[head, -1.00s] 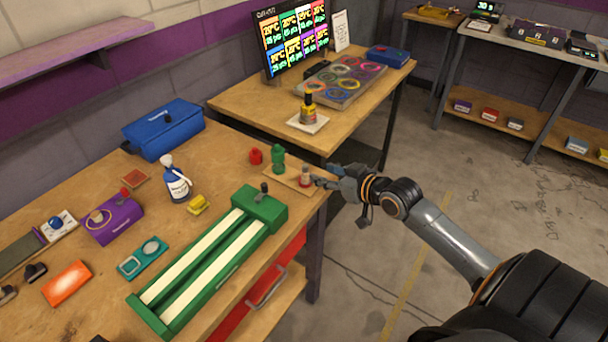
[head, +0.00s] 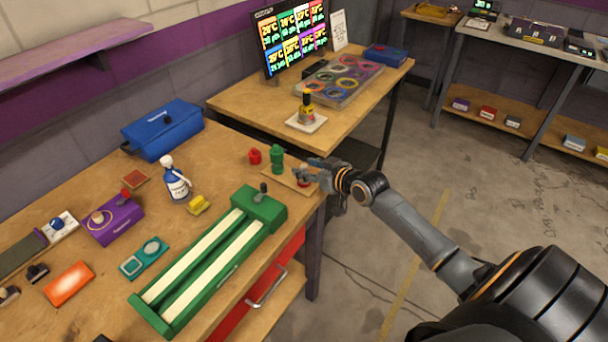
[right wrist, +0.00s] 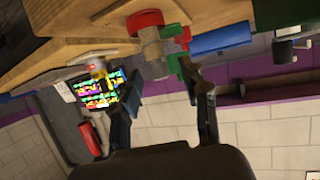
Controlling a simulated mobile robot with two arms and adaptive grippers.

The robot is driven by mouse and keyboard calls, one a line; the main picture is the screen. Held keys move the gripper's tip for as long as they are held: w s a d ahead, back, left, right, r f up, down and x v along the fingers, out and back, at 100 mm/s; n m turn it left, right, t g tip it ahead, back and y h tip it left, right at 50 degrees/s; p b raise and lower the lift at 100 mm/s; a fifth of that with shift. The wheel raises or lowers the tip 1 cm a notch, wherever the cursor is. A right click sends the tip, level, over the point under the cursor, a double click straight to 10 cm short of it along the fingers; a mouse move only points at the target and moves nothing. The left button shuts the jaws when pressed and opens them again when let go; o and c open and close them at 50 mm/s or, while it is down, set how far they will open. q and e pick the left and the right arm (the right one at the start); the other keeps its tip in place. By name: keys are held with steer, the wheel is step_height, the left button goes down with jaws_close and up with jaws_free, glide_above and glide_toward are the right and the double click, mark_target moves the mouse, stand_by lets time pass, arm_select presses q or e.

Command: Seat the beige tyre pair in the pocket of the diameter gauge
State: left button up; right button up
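The beige tyre pair (right wrist: 152,50) appears as a pale stubby cylinder in the right wrist view, with a red part at its base. It stands near the bench's right end; in the head view my right gripper (head: 312,174) mostly hides it. My right gripper (right wrist: 165,78) is open, its two fingers apart, with the tyre pair ahead of and between the fingertips; I cannot tell whether they touch. A teal plate with a square and a round recess (head: 143,258) lies on the bench and looks like the diameter gauge. My left gripper is not in view.
A green piece (head: 277,158) and a red piece (head: 255,156) stand close to the left of my right gripper. The long green slot track (head: 220,255) lies in front. A blue-white bottle (head: 176,183) and a yellow block (head: 198,204) stand between the track and the blue case (head: 163,130).

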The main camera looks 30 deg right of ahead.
jaws_close()
